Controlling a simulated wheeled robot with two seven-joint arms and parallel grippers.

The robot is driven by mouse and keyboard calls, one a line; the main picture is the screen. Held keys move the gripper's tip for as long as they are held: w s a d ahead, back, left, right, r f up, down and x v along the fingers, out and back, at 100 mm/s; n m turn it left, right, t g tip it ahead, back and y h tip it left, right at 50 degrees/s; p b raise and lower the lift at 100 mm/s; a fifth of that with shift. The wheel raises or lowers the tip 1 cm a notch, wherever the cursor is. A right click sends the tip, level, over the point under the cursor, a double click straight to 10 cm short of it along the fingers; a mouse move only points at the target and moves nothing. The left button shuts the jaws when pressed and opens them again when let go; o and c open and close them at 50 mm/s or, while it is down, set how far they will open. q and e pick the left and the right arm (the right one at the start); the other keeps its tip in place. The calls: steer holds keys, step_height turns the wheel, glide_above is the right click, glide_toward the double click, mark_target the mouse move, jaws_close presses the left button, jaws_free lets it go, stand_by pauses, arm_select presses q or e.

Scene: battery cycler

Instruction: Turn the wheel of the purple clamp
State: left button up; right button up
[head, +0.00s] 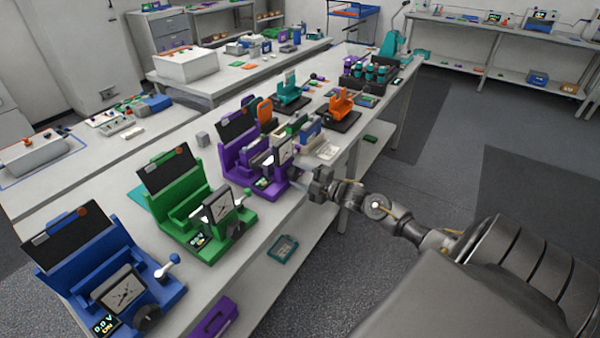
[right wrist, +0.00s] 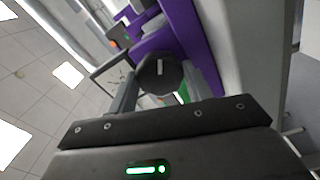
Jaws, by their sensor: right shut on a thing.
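The purple clamp (head: 238,157) stands on the long white table, between the green clamp and the orange and teal devices. Its dark wheel (right wrist: 160,73) faces my right wrist camera, with a light mark across its hub. My right gripper (head: 302,179) reaches the front of the purple clamp from the right. In the right wrist view its two fingers lie on either side of the wheel, shut on it. In the head view the gripper hides most of the wheel. The purple body (right wrist: 182,25) shows behind the wheel. My left gripper is not in view.
A green clamp (head: 172,185) and a blue clamp (head: 85,258) stand nearer on the same table. An orange device (head: 341,103) and a teal device (head: 291,94) stand farther back. A lower shelf runs under the table edge. The floor to the right is open.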

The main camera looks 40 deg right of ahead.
steer(key=m+p, duration=0.2)
steer(key=m, duration=0.4)
steer(key=shift+r+m+p, duration=0.1)
steer(key=shift+m+p, duration=0.2)
steer(key=m+p, duration=0.2)
steer(key=m, duration=0.4)
steer(key=shift+p, duration=0.35)
steer(key=m+p, duration=0.3)
steer(key=m, duration=0.3)
steer(key=shift+m, duration=0.4)
steer(key=m+p, duration=0.2)
steer(key=m, duration=0.3)
steer(key=shift+f+m, duration=0.2)
steer(key=shift+m, duration=0.1)
steer(key=o, duration=1)
steer(key=shift+c, duration=0.2)
